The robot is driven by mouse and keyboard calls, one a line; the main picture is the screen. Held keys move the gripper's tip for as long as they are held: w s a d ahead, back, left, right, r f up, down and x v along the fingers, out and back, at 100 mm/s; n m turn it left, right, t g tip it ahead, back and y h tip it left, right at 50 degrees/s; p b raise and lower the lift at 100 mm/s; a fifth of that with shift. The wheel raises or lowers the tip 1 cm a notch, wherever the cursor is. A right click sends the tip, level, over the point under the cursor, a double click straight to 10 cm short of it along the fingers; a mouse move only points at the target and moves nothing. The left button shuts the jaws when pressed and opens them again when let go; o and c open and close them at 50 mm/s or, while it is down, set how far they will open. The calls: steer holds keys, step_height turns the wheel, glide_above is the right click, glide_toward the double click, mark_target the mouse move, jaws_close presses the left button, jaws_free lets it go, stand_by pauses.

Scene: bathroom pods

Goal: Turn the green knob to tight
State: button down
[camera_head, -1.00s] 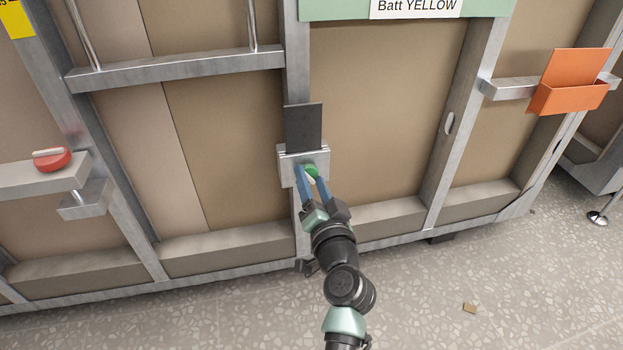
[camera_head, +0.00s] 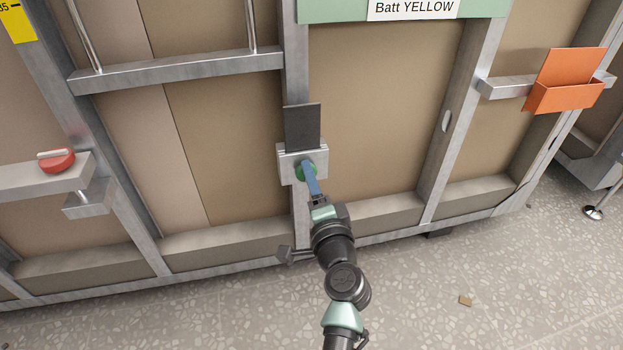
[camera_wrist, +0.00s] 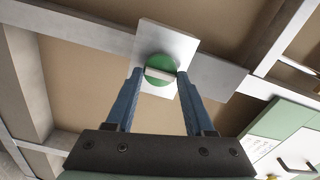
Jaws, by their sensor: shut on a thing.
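The green knob (camera_wrist: 160,64) is a round disc with a pale raised bar across it. It sits on a light metal plate (camera_wrist: 176,41) fixed to a metal post. In the head view the green knob (camera_head: 299,172) is partly hidden behind my blue fingers. My gripper (camera_wrist: 160,75) has one blue fingertip at each end of the pale bar and is shut on it. In the head view my gripper (camera_head: 308,169) reaches up to the knob from below, its fingers seen nearly edge-on.
A dark flat panel (camera_head: 303,127) stands just above the knob. A red knob (camera_head: 56,160) is on a ledge at the left. An orange holder (camera_head: 565,84) is at the upper right. A small brown piece (camera_head: 466,300) lies on the speckled floor.

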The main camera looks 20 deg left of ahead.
steer(key=shift+f, duration=0.1)
stand_by(0.3)
steer(key=shift+c, duration=1.3)
jaws_free()
steer(key=p+v, duration=0.3)
steer(key=v, duration=1)
steer(key=shift+p, duration=0.3)
